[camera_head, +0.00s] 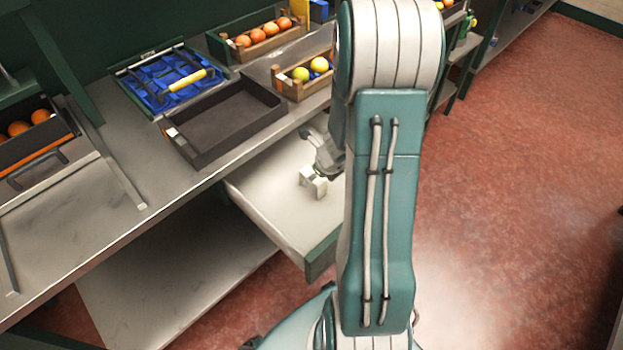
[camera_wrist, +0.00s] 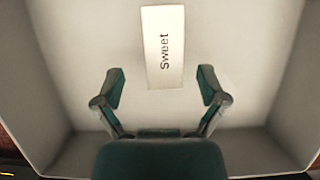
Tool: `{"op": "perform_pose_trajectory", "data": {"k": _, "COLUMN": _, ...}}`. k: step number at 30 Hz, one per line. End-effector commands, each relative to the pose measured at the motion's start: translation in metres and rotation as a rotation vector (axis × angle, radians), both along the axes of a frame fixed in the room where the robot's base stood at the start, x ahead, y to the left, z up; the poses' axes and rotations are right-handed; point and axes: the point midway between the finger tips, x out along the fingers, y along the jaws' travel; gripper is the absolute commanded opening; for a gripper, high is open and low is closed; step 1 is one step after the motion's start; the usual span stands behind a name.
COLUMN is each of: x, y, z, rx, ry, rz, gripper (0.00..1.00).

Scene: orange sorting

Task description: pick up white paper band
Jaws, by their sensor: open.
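The white paper band (camera_wrist: 164,48) lies in a pale drawer (camera_wrist: 75,50) in the wrist view. It shows the dark word "sweet" and its long side runs away from my gripper. My gripper (camera_wrist: 162,86) is open, with its two fingertips apart on either side of the band's near end. No contact shows. In the head view, a small white piece (camera_head: 312,182) shows just below my gripper, over the open drawer (camera_head: 265,190); I cannot tell surely whether it is the band. My arm hides the drawer's right part.
On the grey bench stand an empty dark tray (camera_head: 205,145), a blue crate with a yellow handle (camera_head: 188,81), and wooden boxes of fruit (camera_head: 262,48) (camera_head: 287,88). A box of oranges (camera_head: 65,132) is at the left. Drawer walls surround my gripper.

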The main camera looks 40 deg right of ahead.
Motion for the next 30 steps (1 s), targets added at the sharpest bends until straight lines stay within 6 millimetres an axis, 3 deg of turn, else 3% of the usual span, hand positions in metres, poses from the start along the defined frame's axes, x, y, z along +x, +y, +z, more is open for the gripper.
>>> {"op": "perform_pose_trajectory", "data": {"k": 6, "x": 0.007, "y": 0.001, "z": -0.020, "rx": 0.001, "ry": 0.001, "rz": 0.000, "gripper": 0.91}}
{"op": "perform_pose_trajectory", "data": {"k": 16, "x": 0.009, "y": 0.001, "z": -0.024, "rx": -0.001, "ry": 0.000, "rz": 0.000, "gripper": 0.91}}
{"op": "perform_pose_trajectory", "data": {"k": 17, "x": 0.009, "y": 0.001, "z": -0.024, "rx": -0.001, "ry": 0.000, "rz": 0.000, "gripper": 0.82}}
{"op": "perform_pose_trajectory", "data": {"k": 18, "x": 0.009, "y": 0.001, "z": -0.024, "rx": -0.001, "ry": 0.000, "rz": 0.000, "gripper": 0.66}}
{"op": "perform_pose_trajectory", "data": {"k": 20, "x": 0.009, "y": 0.001, "z": -0.024, "rx": -0.001, "ry": 0.000, "rz": 0.000, "gripper": 0.52}}
{"op": "perform_pose_trajectory", "data": {"k": 22, "x": 0.009, "y": 0.001, "z": -0.024, "rx": -0.001, "ry": 0.000, "rz": 0.000, "gripper": 0.32}}
{"op": "perform_pose_trajectory", "data": {"k": 24, "x": 0.009, "y": 0.001, "z": -0.024, "rx": -0.001, "ry": 0.000, "rz": 0.000, "gripper": 0.28}}
{"op": "perform_pose_trajectory", "data": {"k": 30, "x": 0.009, "y": 0.001, "z": -0.025, "rx": -0.001, "ry": 0.001, "rz": 0.000, "gripper": 0.27}}
